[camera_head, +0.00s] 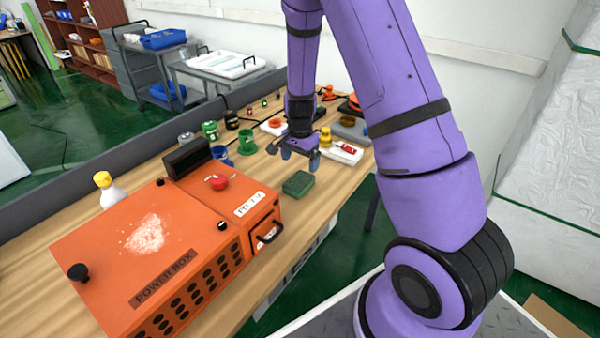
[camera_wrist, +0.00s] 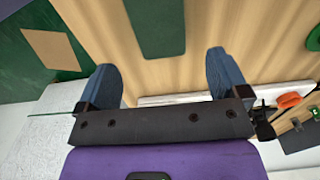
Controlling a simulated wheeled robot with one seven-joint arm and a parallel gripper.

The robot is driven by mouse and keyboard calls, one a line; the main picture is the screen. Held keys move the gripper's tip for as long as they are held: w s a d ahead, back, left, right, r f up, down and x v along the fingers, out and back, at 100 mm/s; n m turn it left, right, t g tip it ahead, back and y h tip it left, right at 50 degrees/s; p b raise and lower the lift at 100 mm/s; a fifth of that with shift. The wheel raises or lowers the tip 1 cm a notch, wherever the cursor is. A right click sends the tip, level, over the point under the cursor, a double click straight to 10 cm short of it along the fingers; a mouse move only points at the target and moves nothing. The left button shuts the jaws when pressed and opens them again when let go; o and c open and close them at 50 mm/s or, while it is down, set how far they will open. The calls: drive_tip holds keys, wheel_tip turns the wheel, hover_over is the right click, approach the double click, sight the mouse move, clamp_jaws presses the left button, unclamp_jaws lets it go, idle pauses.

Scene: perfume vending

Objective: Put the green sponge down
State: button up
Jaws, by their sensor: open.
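The green sponge (camera_head: 298,183) lies flat on the wooden table, just right of the orange power box, in the head view. It also shows in the wrist view (camera_wrist: 158,28) at the top, beyond the fingertips and lined up between them. My gripper (camera_head: 300,155) is above the table, behind the sponge in the head view. In the wrist view its two blue fingers (camera_wrist: 163,75) are spread wide with nothing between them. The sponge is apart from both fingers.
The orange power box (camera_head: 180,230) with a red button fills the table's left front. Green and blue cups (camera_head: 247,141), a yellow-topped item (camera_head: 325,137) and a white tray (camera_head: 345,153) stand near my gripper. Bare wood (camera_head: 325,178) lies right of the sponge.

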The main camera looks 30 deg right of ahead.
drive_tip(key=s+a+r+n+t, duration=0.15)
drive_tip(key=s+r, duration=0.25)
drive_tip(key=r, duration=0.4)
drive_tip(key=s+a+r+n+y, duration=0.1)
drive_tip(key=s+a+r+n, duration=0.15)
drive_tip(key=r, duration=0.65)
drive_tip(key=s+a+r+n+t, duration=0.1)
drive_tip(key=s+a+r+n, duration=0.2)
drive_tip(key=r, duration=0.5)
drive_tip(key=s+r+n+t, duration=0.1)
drive_tip(key=s+r+n, duration=0.1)
drive_tip(key=s, duration=0.4)
drive_tip(key=s+a+r+n, duration=0.1)
drive_tip(key=s+r+n, duration=0.1)
drive_tip(key=s+r, duration=0.2)
drive_tip(key=s+r+n+t+h, duration=0.1)
drive_tip(key=s+r+n, duration=0.1)
drive_tip(key=s, duration=0.7)
drive_tip(key=shift+s+a+r+n+t, duration=0.25)
drive_tip(key=shift+r+n+t, duration=0.1)
drive_tip(key=shift+r, duration=0.35)
